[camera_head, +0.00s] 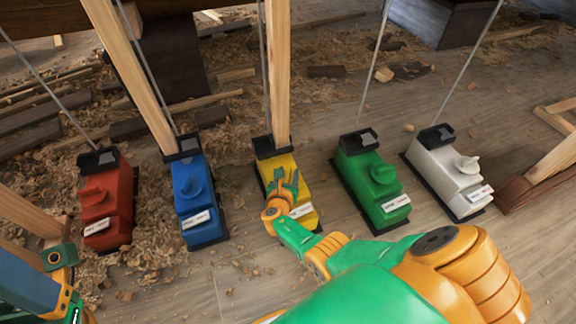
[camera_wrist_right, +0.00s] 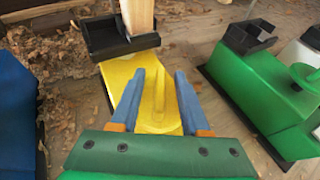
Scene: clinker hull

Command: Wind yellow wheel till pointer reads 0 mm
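The yellow box (camera_head: 302,190) stands on the floor in the middle of the row, with a white label (camera_head: 301,211) on its front end. In the right wrist view the yellow wheel (camera_wrist_right: 159,100) is a knob with a raised fin on the box top. My right gripper (camera_head: 285,182) is over this wheel. In the wrist view its two blue fingers (camera_wrist_right: 158,88) stand on either side of the fin, with narrow gaps showing, so it looks open. No pointer or mm reading can be made out. Part of my left arm shows at the lower left, without its fingers.
Similar red (camera_head: 109,205), blue (camera_head: 198,200), green (camera_head: 371,184) and white (camera_head: 447,172) boxes stand on both sides, each with a rod or post rising behind. A wooden post (camera_head: 278,75) meets the yellow box's black bracket (camera_head: 270,147). Shavings and offcuts litter the floor.

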